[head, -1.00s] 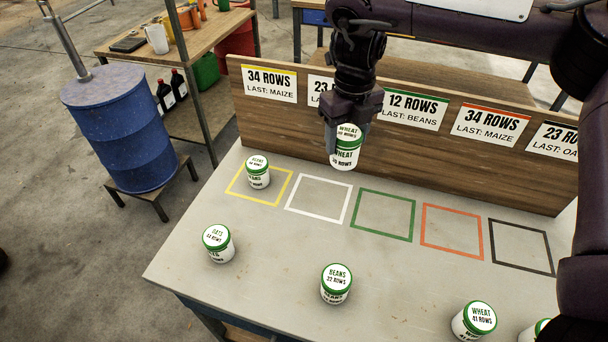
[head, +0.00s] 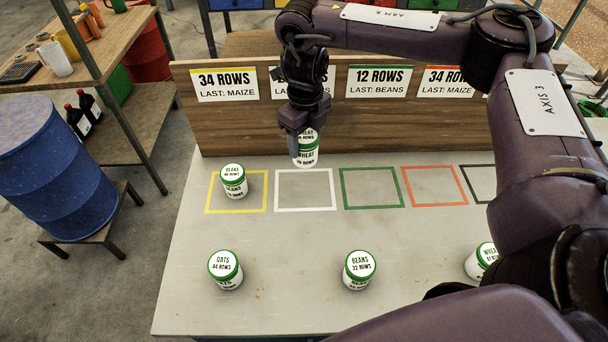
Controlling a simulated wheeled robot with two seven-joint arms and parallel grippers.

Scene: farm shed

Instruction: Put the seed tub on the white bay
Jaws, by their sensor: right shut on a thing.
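My right gripper (head: 303,135) is shut on a white seed tub (head: 306,157) with a green rim, labelled WHEAT. It holds the tub upright above the back part of the white bay. The white bay (head: 306,209) is a white outlined square on the table, and it is empty. A BEANS tub (head: 233,182) stands in the yellow bay (head: 237,211). An OATS tub (head: 225,270), another BEANS tub (head: 359,270) and another WHEAT tub (head: 482,260) stand along the front of the table. My left gripper is not in view.
The green bay (head: 371,207) and orange bay (head: 436,204) are empty; the dark bay (head: 480,202) is partly hidden by my arm. A wooden board (head: 220,125) with row signs stands behind the bays. A blue barrel (head: 55,165) stands left of the table (head: 290,300).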

